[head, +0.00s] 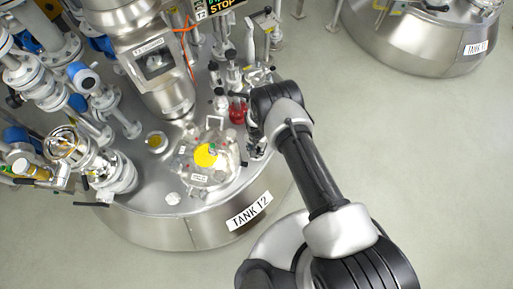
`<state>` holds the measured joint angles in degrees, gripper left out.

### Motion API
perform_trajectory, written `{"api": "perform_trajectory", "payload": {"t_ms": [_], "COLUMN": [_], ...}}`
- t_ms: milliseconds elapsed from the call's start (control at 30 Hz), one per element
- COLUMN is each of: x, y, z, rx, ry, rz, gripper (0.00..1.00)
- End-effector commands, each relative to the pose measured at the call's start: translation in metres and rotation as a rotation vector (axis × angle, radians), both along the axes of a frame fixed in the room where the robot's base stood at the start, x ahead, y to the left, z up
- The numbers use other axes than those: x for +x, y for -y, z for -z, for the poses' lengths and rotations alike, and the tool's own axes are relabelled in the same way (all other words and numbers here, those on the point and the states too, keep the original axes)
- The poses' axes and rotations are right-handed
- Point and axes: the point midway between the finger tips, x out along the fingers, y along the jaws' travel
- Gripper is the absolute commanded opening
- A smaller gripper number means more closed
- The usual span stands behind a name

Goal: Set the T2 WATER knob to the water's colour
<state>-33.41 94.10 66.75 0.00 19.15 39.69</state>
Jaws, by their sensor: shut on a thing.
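My gripper (256,149) is at the right side of the tank T2 top (165,205), mostly hidden under my wrist. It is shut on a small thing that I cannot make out. A clear, boxy vessel or housing (190,172) with a bright yellow round patch (205,155) stands just left of my gripper. A small green spot shows beside the yellow. I cannot read any T2 WATER label, and no knob setting is legible. I cannot tell whether the yellow patch is the water.
A red round object (238,111) sits close to my wrist. A steel column with a window (155,62) and pipes with blue parts (83,77) crowd the left. A T2 display (222,4) is at the top. Another tank (415,40) stands at the upper right. Bare floor lies right.

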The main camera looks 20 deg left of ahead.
Motion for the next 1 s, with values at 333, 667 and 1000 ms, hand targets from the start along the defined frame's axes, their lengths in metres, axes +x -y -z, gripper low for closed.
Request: {"api": "perform_trajectory", "payload": {"t_ms": [333,667,1000], "x": [0.0,0.0,0.002], "y": [0.0,0.0,-0.001], "z": [0.0,0.0,-0.045], "rx": [0.0,0.0,0.002], "ry": [-0.001,0.0,0.002], "rz": [-0.001,-0.001,-0.001], "gripper": [0.48,0.51,0.51]}}
